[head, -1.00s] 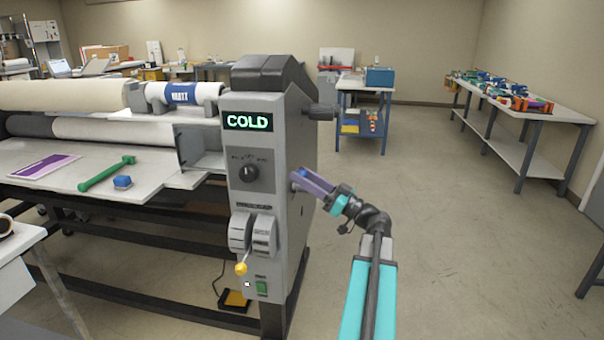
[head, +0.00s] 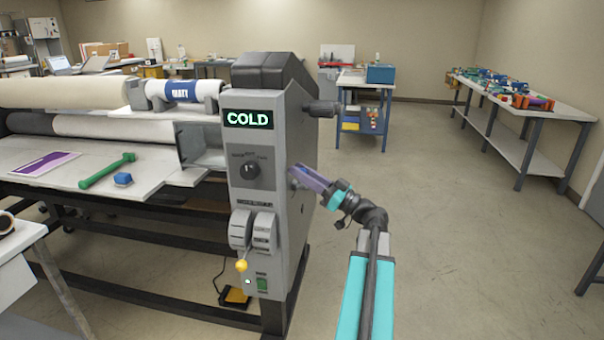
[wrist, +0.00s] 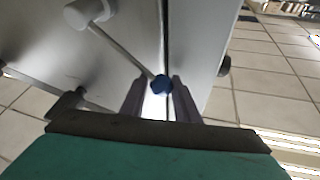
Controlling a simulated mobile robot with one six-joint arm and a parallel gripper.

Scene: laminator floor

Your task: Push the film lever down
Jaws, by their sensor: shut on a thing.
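A metal lever with a blue knob (wrist: 161,84) juts from the grey side of the laminator in the wrist view. Its rod runs up left to a round pivot (wrist: 87,12). My gripper (wrist: 158,88) has its purple fingers shut on the blue knob. In the head view my gripper (head: 298,176) is at the right side panel of the laminator (head: 260,200), and it mostly hides the lever there. A second lever with a yellow knob (head: 241,265) is low on the front panel, apart from my gripper. I cannot read which lever is labelled film.
The front panel has a lit COLD display (head: 248,119), a black dial (head: 250,171) and a green switch (head: 262,285). A dark handle (head: 322,109) sticks out above my gripper. The floor to the right is open, up to a long table (head: 520,96).

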